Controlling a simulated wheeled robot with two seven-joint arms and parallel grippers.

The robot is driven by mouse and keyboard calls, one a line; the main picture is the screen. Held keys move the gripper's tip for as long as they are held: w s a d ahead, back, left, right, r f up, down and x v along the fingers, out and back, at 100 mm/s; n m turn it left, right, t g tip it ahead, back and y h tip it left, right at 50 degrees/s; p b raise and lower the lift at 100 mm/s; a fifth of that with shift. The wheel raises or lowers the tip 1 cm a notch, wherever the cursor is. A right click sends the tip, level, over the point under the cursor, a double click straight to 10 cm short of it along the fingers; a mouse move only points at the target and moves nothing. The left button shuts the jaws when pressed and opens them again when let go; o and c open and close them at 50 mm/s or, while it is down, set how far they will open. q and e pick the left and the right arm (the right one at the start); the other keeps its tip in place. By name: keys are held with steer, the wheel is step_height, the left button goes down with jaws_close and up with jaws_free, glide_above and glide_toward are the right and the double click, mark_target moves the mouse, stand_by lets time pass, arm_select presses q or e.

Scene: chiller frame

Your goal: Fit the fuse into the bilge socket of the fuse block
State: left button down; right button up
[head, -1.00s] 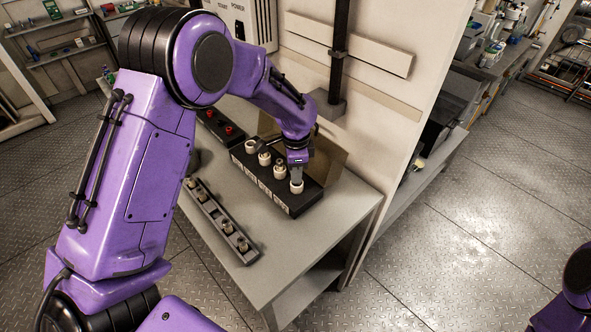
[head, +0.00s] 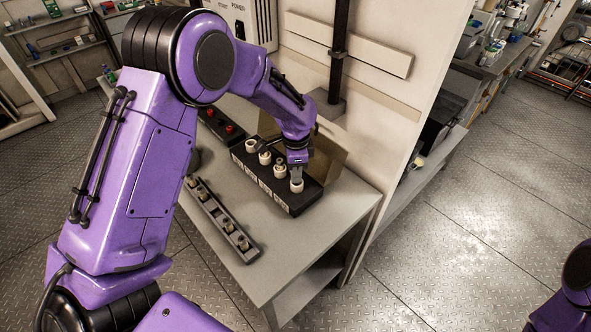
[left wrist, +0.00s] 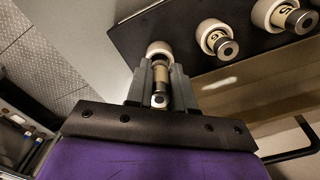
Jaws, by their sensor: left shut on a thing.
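The black fuse block (head: 309,200) lies on the bench with a row of white ring sockets along its top. Its labels are too small to read, so I cannot tell which socket is bilge. My left gripper (head: 297,176) points down at the socket nearest the front right end (head: 296,187). In the left wrist view, its fingers are shut on a fuse (left wrist: 160,76), cream with metal ends. The fuse's far end meets the white socket ring (left wrist: 159,49); how deep it sits is hidden. My right gripper is out of view.
A grey rack (head: 219,222) with several fuses lies in front of the block on the bench (head: 290,240). Other sockets hold numbered fuses (left wrist: 220,42). A box with red buttons (head: 222,127) stands behind, left. A wall panel (head: 385,110) rises behind the block.

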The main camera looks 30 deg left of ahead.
arm_select(q)
steer(key=shift+p, duration=0.5)
steer(key=shift+f+b, duration=0.35)
steer(key=shift+f, duration=0.65)
steer(key=shift+r+p, duration=0.8)
steer(key=shift+p, duration=0.2)
steer(key=shift+f, duration=0.1)
